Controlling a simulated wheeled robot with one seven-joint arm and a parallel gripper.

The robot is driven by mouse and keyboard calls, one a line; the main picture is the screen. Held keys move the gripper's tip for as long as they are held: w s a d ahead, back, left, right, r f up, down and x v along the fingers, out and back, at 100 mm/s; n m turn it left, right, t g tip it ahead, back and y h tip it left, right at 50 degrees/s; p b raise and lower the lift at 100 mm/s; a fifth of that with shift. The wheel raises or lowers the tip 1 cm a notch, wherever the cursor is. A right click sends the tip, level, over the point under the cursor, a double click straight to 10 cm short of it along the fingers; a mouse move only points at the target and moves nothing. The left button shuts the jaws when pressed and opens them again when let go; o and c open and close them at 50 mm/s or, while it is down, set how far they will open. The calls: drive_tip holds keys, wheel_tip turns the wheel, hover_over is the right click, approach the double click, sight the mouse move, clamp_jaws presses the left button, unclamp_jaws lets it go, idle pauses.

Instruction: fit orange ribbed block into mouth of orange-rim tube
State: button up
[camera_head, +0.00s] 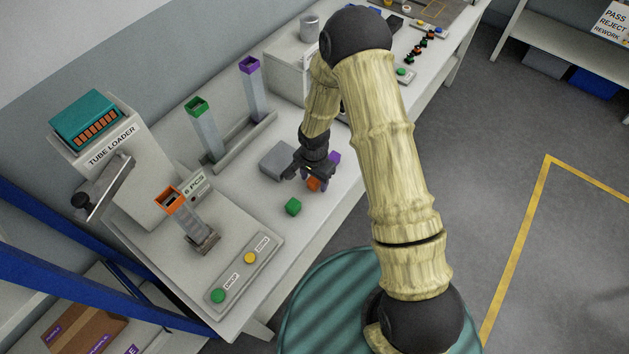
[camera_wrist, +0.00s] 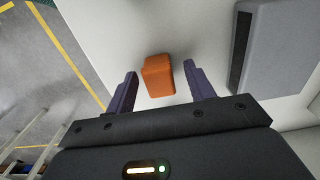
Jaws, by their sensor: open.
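The orange block (camera_head: 313,184) lies on the white bench, partly hidden by my gripper in the head view. In the wrist view the orange block (camera_wrist: 158,76) sits between and slightly beyond my two purple fingertips. My gripper (camera_wrist: 160,82) is open, with a gap on each side of the block. The head view shows my gripper (camera_head: 314,177) low over the bench. The orange-rim tube (camera_head: 188,217) stands slightly tilted in a holder on the left, in front of the tube loader. Its mouth (camera_head: 171,200) faces up.
A green block (camera_head: 293,206) lies near the orange one. A grey box (camera_head: 277,160) sits close behind my gripper and also shows in the wrist view (camera_wrist: 285,50). Green-rim (camera_head: 205,130) and purple-rim (camera_head: 254,90) tubes stand in a rack. Drop and other buttons (camera_head: 218,296) sit at the front.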

drive_tip(key=c, duration=1)
drive_tip(key=shift+c, duration=0.2)
wheel_tip(320, 180, up, 10)
drive_tip(key=shift+r+b, duration=0.1)
drive_tip(key=shift+b, duration=1)
